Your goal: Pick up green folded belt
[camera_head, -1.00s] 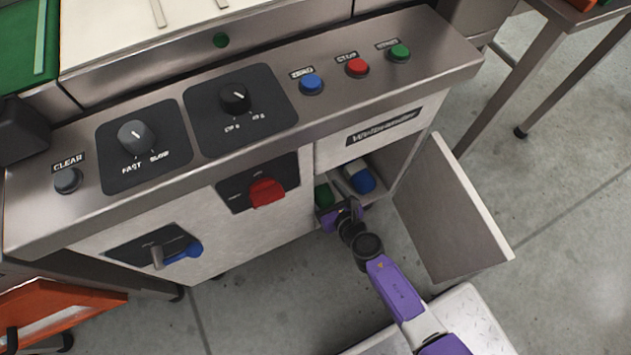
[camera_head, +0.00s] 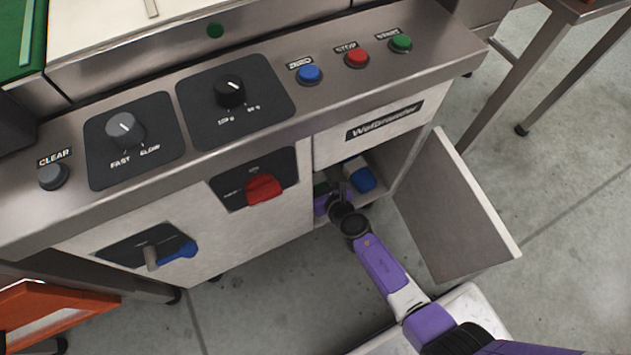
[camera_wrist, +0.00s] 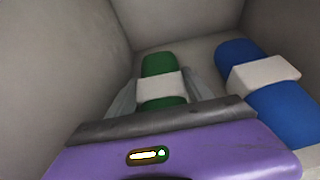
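The green folded belt (camera_wrist: 160,64) lies in the open compartment of the machine, with a white band (camera_wrist: 160,85) around its middle. In the head view only a small part of the green belt (camera_head: 320,189) shows beside my gripper (camera_head: 335,190). In the wrist view my gripper (camera_wrist: 163,92) reaches in with its grey fingers apart, one on each side of the banded belt. Whether either finger touches it cannot be told. The belt's near end is hidden by the gripper body.
A blue folded belt (camera_wrist: 285,110) with a white band lies to the right in the same compartment (camera_wrist: 80,70). The compartment walls are close on the left and back. Its door (camera_head: 455,205) stands open at the right. A red switch (camera_head: 264,187) is on the front panel.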

